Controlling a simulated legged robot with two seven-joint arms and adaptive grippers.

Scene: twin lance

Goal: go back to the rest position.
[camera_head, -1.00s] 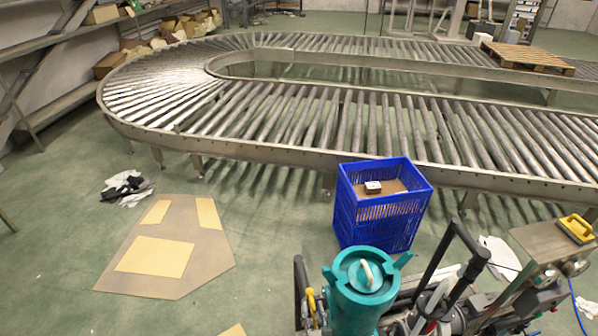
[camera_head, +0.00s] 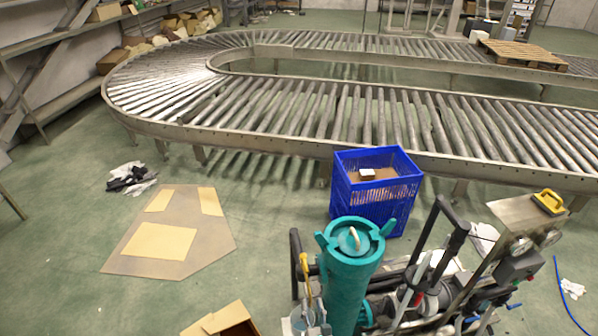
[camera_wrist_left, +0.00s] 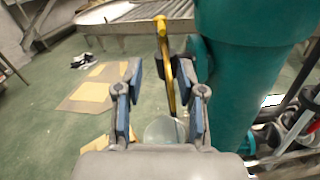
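My left gripper (camera_wrist_left: 162,85) shows in the left wrist view. Its two fingers with blue pads stand well apart, and it is open. A yellow-handled tool (camera_wrist_left: 161,35) appears between the fingers, seemingly beyond them, with no visible contact. A large teal cylinder (camera_wrist_left: 232,85) stands close to the right finger; the gap is hard to judge. In the head view I see the teal cylinder (camera_head: 347,275) and the yellow-handled tool (camera_head: 304,265), but cannot make out either gripper. My right gripper is in neither view.
A machine with hoses and black handles (camera_head: 435,270) stands right of the cylinder. A blue crate (camera_head: 372,205) is behind it, before a long roller conveyor (camera_head: 270,140). An open cardboard box (camera_head: 228,320) lies at the bottom.

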